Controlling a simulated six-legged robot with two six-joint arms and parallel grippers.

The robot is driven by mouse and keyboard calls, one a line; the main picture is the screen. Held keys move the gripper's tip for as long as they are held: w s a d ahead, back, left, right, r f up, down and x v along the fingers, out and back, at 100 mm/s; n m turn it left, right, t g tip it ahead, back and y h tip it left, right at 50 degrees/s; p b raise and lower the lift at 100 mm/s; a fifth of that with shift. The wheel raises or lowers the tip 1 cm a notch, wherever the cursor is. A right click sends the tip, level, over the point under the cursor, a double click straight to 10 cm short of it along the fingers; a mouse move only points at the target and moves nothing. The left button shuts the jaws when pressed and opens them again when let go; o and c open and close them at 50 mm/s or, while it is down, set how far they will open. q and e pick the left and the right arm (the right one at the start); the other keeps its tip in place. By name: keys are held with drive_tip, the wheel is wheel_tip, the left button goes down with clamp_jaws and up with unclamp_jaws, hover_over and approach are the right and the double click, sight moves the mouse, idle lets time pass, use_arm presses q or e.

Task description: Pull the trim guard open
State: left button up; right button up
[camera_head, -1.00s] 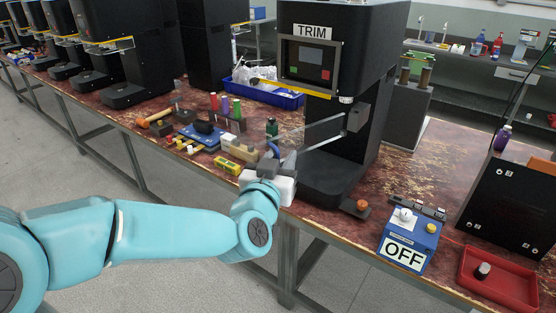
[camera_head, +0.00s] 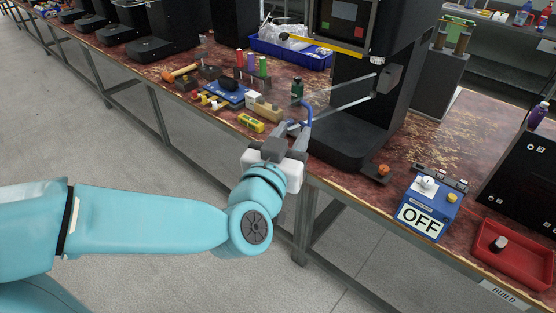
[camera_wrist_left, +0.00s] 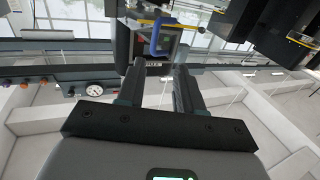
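The trim guard (camera_head: 343,96) is a clear panel, hinged near a dark block on the black trim press (camera_head: 352,125). A blue curved handle (camera_head: 308,113) is at its near left end. My left gripper (camera_head: 292,131) is at the table's front edge, close to the handle. In the left wrist view, my left gripper (camera_wrist_left: 158,72) has its fingers apart with nothing between them. The blue handle (camera_wrist_left: 155,38) appears just beyond the fingertips, roughly in line with the gap. I cannot tell contact with the handle. My right gripper is out of view.
A blue switch box (camera_head: 428,208) reading OFF and a red tray (camera_head: 512,262) are on the right. An orange button (camera_head: 383,170) sits by the press base. A yellow block (camera_head: 251,123) and small tools lie left of the gripper. A blue bin (camera_head: 290,52) stands behind.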

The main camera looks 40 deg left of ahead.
use_arm(q)
drive_tip(key=b+v, duration=0.5)
drive_tip(key=v, duration=0.2)
drive_tip(key=shift+s+d+f, duration=0.15)
drive_tip(key=shift+d+f, duration=0.05)
drive_tip(key=shift+f, duration=0.1)
drive_tip(key=shift+s+r, duration=0.1)
drive_tip(key=shift+s, duration=0.05)
drive_tip(key=shift+a, duration=0.1)
